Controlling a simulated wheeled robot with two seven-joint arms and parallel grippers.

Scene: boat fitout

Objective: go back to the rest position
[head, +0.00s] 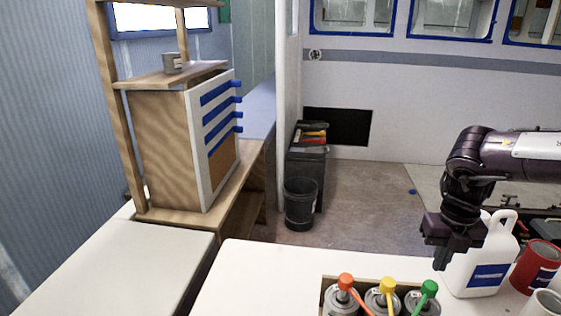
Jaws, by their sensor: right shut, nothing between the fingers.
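My right gripper (440,262) hangs from the arm coming in from the right. Its fingers point down and are closed together, with nothing held between them. It is just left of the white jug (484,262), in front of part of it in the picture; I cannot tell whether they touch. My left gripper is not in view.
A box with several cans with orange, yellow and green tops (387,290) stands at the white table's (260,275) front. A red can (536,265) is right of the jug. A wooden cabinet (165,140) stands left, a black bin (300,205) beyond. The table's left part is clear.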

